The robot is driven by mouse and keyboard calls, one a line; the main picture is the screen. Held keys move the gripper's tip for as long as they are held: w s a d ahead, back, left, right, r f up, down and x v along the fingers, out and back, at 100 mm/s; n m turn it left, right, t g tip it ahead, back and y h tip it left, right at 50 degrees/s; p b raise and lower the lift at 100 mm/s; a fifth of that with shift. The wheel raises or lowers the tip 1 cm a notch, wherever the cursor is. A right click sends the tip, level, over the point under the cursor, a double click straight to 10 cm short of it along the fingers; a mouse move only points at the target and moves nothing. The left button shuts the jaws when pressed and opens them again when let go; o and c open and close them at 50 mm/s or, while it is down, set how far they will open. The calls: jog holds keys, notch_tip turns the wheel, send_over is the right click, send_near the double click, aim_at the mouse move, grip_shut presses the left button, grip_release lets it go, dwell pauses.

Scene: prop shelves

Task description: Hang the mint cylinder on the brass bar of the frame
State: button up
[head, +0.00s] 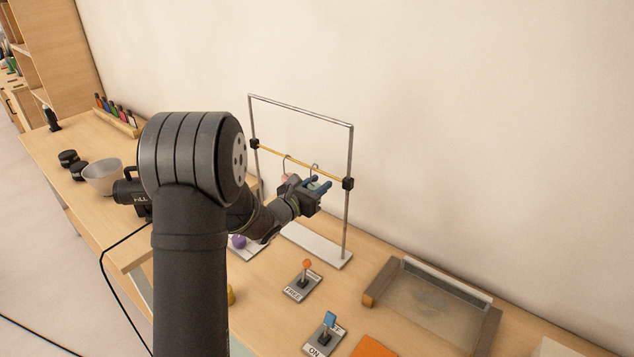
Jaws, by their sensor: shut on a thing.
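The brass bar (305,164) runs across a grey metal frame (349,210) between two black clamps. A pink object (284,177) shows to the left below another hook at the bar, partly hidden by my gripper.
Two small lever switches, orange (307,264) and blue (330,319), stand in front of the frame's white base (316,244). A tray (425,300) is at right.

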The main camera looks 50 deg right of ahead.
jog(key=o, duration=1)
jog(key=shift+o, duration=0.2)
jog(key=a, duration=1.7)
jog(key=shift+a, duration=0.2)
